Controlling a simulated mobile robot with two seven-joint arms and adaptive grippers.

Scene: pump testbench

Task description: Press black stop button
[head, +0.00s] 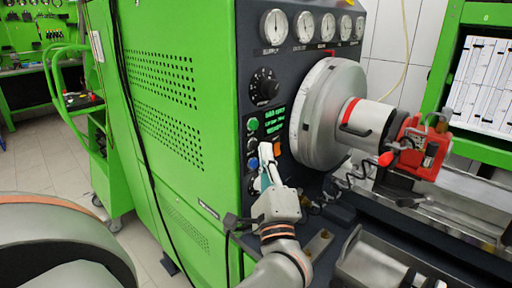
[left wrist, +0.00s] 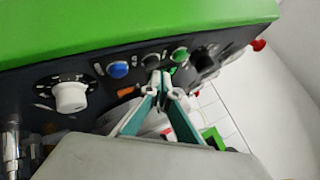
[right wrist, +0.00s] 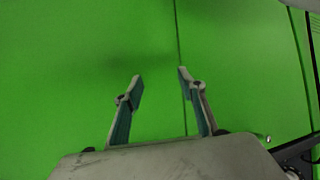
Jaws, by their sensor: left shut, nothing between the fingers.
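The black stop button (head: 252,143) sits on the dark control panel, between a green button (head: 252,124) above and a blue button (head: 252,163) below. In the left wrist view the black button (left wrist: 149,60) lies just beyond my fingertips, between the blue button (left wrist: 118,71) and the green button (left wrist: 179,55). My left gripper (head: 267,160) is shut and empty, its tips close to the panel beside the black button. I cannot tell whether they touch it. My right gripper (right wrist: 160,82) is open and empty, facing a green panel; it is not seen in the head view.
A white knob (left wrist: 71,97) and an orange switch (left wrist: 128,90) are near the left gripper. A large grey disc (head: 318,115) of the machine stands right of the panel, with gauges (head: 303,27) above. The green cabinet side (head: 180,130) is to the left.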

